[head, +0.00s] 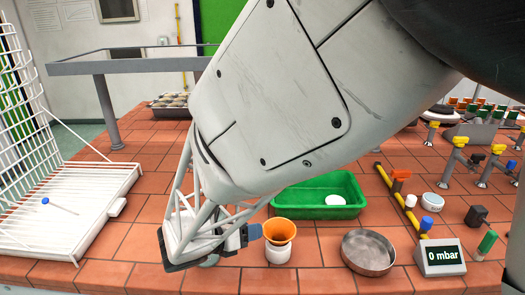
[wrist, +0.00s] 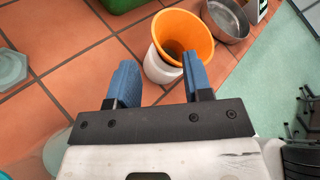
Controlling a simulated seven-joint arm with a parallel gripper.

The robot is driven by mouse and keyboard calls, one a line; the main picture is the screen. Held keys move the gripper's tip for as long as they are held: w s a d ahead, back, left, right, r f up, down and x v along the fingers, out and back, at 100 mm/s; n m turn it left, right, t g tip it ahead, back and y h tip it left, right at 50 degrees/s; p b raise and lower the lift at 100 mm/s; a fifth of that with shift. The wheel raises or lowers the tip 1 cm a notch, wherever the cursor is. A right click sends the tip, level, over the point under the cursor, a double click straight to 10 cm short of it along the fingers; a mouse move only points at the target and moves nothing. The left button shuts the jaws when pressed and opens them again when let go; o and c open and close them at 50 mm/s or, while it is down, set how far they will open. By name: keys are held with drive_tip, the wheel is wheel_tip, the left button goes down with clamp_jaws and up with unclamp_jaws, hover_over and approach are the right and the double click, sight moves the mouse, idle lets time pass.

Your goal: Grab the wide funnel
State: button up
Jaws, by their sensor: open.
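The wide funnel is orange (head: 279,230) and sits upright in a white round container (head: 278,253) on the tiled bench. In the wrist view the funnel (wrist: 180,32) and the white container (wrist: 157,67) lie just beyond my fingertips, toward the right finger. My gripper (wrist: 159,66) is open and empty, with blue fingers apart. The right finger overlaps part of the funnel in this view; I cannot tell whether it touches. In the head view my gripper (head: 250,234) is just left of the funnel, its fingers partly hidden by the arm.
A green tray (head: 340,184) with a white item stands behind the funnel. A white wire rack (head: 70,205) is at left. Clear glassware (wrist: 10,66) stands left of my gripper.

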sight(275, 223)
drive_tip(key=shift+x, duration=0.75)
drive_tip(key=shift+x, duration=2.65)
drive_tip(key=shift+r, duration=0.15)
drive_tip(key=shift+c, duration=0.2)
clamp_jaws()
